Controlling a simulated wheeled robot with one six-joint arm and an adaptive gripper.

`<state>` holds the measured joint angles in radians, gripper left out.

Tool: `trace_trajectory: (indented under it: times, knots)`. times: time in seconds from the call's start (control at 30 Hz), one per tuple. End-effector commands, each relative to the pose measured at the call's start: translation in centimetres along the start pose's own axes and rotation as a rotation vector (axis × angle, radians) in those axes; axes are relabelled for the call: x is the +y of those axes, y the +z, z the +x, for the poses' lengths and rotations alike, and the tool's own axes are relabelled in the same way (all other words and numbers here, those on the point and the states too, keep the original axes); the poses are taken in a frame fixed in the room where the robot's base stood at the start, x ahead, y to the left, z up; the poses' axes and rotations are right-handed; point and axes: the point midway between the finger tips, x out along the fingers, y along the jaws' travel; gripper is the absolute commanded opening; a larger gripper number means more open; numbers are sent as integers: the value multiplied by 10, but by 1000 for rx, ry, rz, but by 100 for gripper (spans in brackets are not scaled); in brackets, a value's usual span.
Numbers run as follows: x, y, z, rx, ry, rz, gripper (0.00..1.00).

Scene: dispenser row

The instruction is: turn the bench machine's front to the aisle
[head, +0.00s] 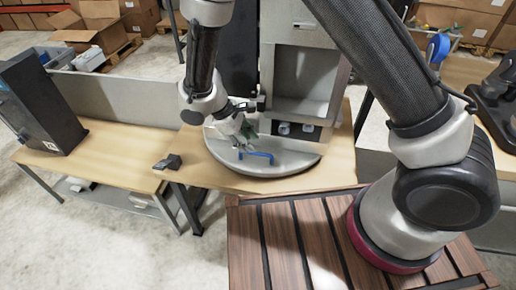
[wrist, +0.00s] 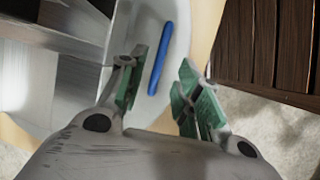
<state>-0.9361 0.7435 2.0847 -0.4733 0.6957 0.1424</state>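The bench machine (head: 305,72) is a tall grey housing with an open bay. It stands on a round grey turntable (head: 283,165) on the wooden bench; its open bay faces my head camera. A blue bar handle (head: 257,155) is on the turntable's near part and also shows in the wrist view (wrist: 160,58). My gripper (head: 243,138) is just above and beside the handle. In the wrist view, its green-padded fingers (wrist: 163,75) are spread apart with the blue bar between them in the picture. I cannot tell whether they touch it.
A black box-shaped machine (head: 40,100) stands on the left bench, with a small dark block (head: 168,162) near that bench's edge. A low grey partition (head: 130,97) runs behind. Another dark device (head: 497,95) stands at right. Cardboard boxes (head: 92,25) are at the back; floor shows at left.

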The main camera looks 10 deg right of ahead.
Motion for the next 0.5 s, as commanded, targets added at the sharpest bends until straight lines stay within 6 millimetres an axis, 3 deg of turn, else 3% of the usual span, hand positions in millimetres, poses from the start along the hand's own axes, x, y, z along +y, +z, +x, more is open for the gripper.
trace_trajectory:
  times: [0.23, 0.5]
  knots:
    - [0, 1, 41, -3, -1, 0, 34]
    - [0, 0, 55, 0, -1, -1, 34]
